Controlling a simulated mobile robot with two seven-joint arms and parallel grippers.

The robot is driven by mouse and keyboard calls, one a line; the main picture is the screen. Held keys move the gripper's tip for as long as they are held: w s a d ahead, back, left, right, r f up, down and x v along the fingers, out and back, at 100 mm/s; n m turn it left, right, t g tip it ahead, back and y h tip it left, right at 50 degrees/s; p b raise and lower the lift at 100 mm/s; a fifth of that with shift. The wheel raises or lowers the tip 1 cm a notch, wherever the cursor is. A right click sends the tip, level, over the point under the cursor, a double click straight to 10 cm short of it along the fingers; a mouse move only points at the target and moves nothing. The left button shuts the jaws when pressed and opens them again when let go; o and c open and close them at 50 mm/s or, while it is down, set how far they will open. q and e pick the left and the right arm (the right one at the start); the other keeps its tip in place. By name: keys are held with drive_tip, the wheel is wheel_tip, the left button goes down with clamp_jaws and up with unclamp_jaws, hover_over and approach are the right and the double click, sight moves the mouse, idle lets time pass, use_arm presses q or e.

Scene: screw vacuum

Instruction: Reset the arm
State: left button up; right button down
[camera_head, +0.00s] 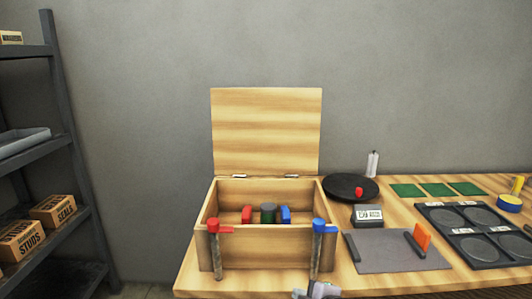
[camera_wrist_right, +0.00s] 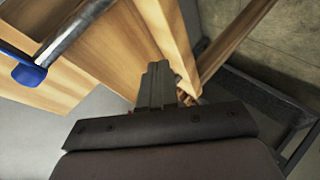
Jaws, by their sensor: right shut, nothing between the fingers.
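My right gripper (camera_head: 317,290) shows only in part at the bottom edge of the head view, in front of the wooden box (camera_head: 262,238). In the right wrist view its dark fingers (camera_wrist_right: 158,78) are together with nothing between them. The box stands on the table with its lid (camera_head: 266,132) raised. A red-topped screw (camera_head: 213,227) and a blue-topped screw (camera_head: 319,226) stand at its front corners. The blue one also shows in the right wrist view (camera_wrist_right: 28,75). My left gripper is not in view.
Inside the box are red, green and blue pieces. Right of it on the wooden table (camera_head: 400,204) are a black round dish (camera_head: 350,187), a small labelled box (camera_head: 368,216), a grey mat (camera_head: 395,258) and a dark tray (camera_head: 482,255). A shelf (camera_head: 62,130) stands left.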

drive_tip(key=s+d+f+m+h, duration=0.1)
drive_tip(key=s+d+f+m, duration=0.3)
drive_tip(key=s, duration=0.4)
drive_tip(key=s+d+f+m, duration=0.4)
drive_tip(key=s+f+m, duration=0.2)
drive_tip(key=s, duration=0.3)
drive_tip(key=s+d+f+m+h, duration=0.1)
drive_tip(key=s+d+f+m, duration=0.3)
drive_tip(key=s, duration=0.5)
drive_tip(key=shift+d+f+m+h, duration=0.15)
drive_tip(key=shift+f+m+h, duration=0.2)
drive_tip(key=shift+m, duration=0.25)
drive_tip(key=shift+s, duration=0.15)
